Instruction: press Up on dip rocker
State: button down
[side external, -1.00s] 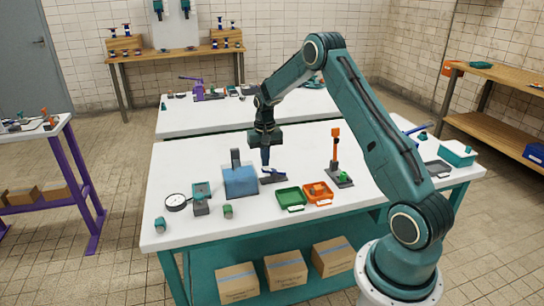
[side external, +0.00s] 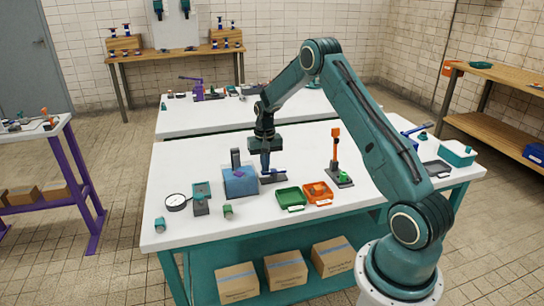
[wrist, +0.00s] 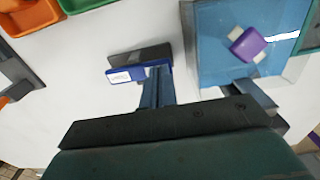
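The dip rocker (wrist: 125,75) is a blue lever with a pale label, unreadable here, on a dark grey base (wrist: 152,54). In the side view the rocker (side external: 276,172) is right of the blue dip tank (side external: 240,184). My gripper (wrist: 158,72) points down with its fingers together and empty. In the side view its fingertips (side external: 265,170) are at the rocker's left end, seemingly touching it; the exact contact is hidden. The rocker's right end looks raised. A purple piece with pale ends (wrist: 247,44) shows in the tank.
A dark post (side external: 236,158) rises behind the tank. A round dial (side external: 176,202) lies at left.

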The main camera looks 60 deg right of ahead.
jog(key=shift+f, duration=0.6)
dwell(0.6)
notch_tip(320, 180, up, 9)
dwell(1.2)
